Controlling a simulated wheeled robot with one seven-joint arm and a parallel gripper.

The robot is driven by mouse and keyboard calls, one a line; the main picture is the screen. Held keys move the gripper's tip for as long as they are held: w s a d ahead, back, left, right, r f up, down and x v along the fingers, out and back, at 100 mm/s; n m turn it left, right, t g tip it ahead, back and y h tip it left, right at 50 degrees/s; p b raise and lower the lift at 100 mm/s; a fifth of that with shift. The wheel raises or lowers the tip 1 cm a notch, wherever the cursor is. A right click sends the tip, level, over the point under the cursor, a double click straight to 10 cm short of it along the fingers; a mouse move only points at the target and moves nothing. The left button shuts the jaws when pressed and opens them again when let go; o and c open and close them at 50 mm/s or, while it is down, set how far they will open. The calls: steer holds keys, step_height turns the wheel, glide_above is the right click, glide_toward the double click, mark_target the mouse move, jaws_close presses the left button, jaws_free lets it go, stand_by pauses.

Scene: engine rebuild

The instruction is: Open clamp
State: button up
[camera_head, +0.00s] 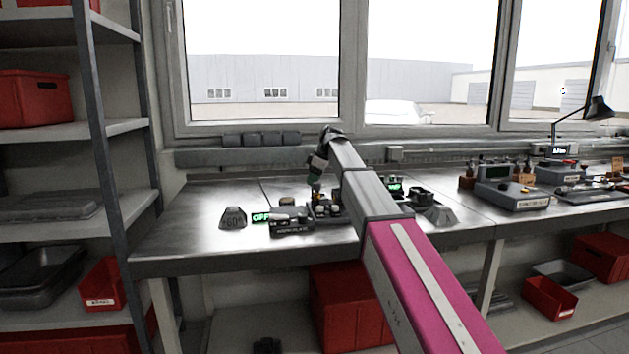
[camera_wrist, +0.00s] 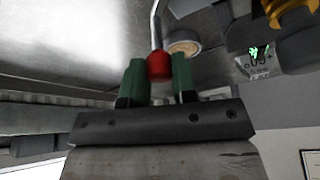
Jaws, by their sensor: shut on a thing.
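In the wrist view, my gripper (camera_wrist: 157,82) has its two green fingers on either side of a red knob (camera_wrist: 158,65). The knob sits at the end of a thin metal rod (camera_wrist: 154,24) that runs up out of the picture. It looks like the clamp's handle, and the fingers are closed on it. In the head view, my gripper (camera_head: 315,188) points down over a dark fixture (camera_head: 327,210) on the metal workbench (camera_head: 190,208). The knob and clamp body are too small or hidden there to make out.
A green OFF display (camera_head: 261,217), a dark weight-like block (camera_head: 233,219) and a labelled block (camera_head: 291,228) stand left of the fixture. The bench's left end is clear. The window (camera_head: 260,60) rises behind.

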steer(key=shift+s, duration=0.1)
stand_by(0.5)
steer(key=o, duration=0.9)
steer(key=v, duration=1)
steer(key=shift+r, duration=0.35)
steer(key=shift+d, duration=0.1)
